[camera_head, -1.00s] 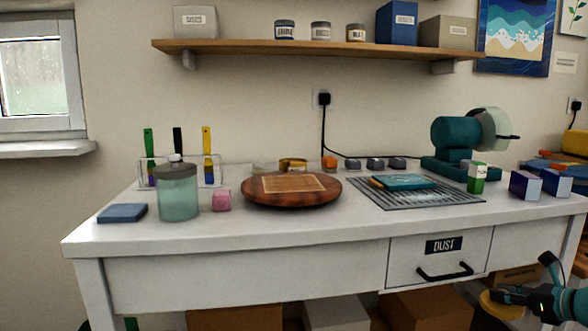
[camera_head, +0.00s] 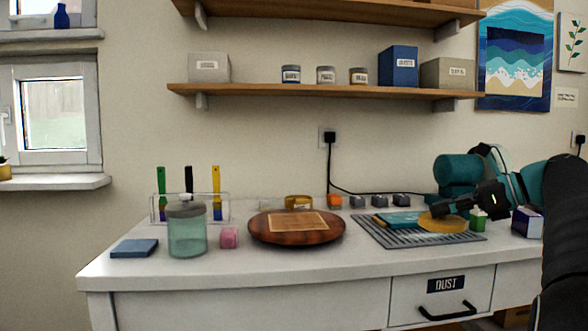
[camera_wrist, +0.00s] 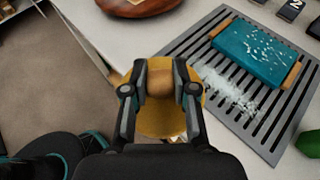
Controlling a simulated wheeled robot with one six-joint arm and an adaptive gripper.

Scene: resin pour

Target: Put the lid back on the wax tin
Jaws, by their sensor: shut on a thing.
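My gripper (camera_head: 446,211) is shut on a yellow round lid and holds it over the right part of the worktop, near the slatted grille. The lid (camera_head: 445,225) looks roughly level, and it also shows below the fingers in the wrist view (camera_wrist: 160,124). In the wrist view, my gripper (camera_wrist: 165,88) has its two fingers on either side of a brown knob (camera_wrist: 186,78) on the lid. A small amber tin (camera_head: 298,203), apparently the wax tin, stands at the back of the worktop behind the round wooden board. Its lower part is partly hidden by the board.
The round wooden board (camera_head: 268,236) lies between my gripper and the glass jar (camera_head: 187,238). A teal block (camera_wrist: 252,50) lies on the dusty grille (camera_wrist: 206,62). A green bottle (camera_head: 478,221) and teal machine (camera_head: 457,168) are close by. Small blocks (camera_head: 379,201) line the back.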

